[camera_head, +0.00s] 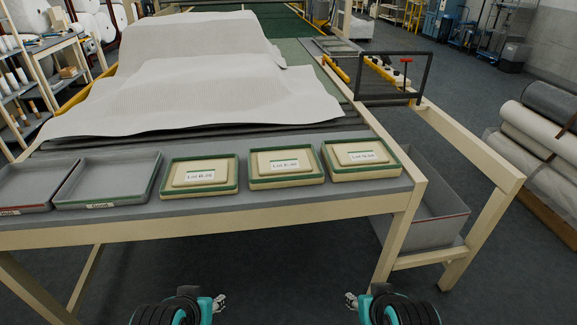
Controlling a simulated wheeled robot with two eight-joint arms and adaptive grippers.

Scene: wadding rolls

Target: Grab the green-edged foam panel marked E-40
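Three cream foam panels with green edges lie in a row along the front of the table. The middle panel (286,178) has a white label that seems to read Lot E-40; the print is small. The left panel (201,187) seems to read Lot B-20, and the label on the right panel (361,171) is hard to read. My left gripper (219,302) and my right gripper (351,300) are low at the bottom of the view, in front of the table and apart from the panels. Their fingers are too small to judge.
Two grey trays, one at far left (22,207) and a green-rimmed one (107,203), stand left of the panels. White wadding sheets (200,95) cover the table behind. A black frame (428,77) and a grey bin (440,200) are at right. Floor before the table is clear.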

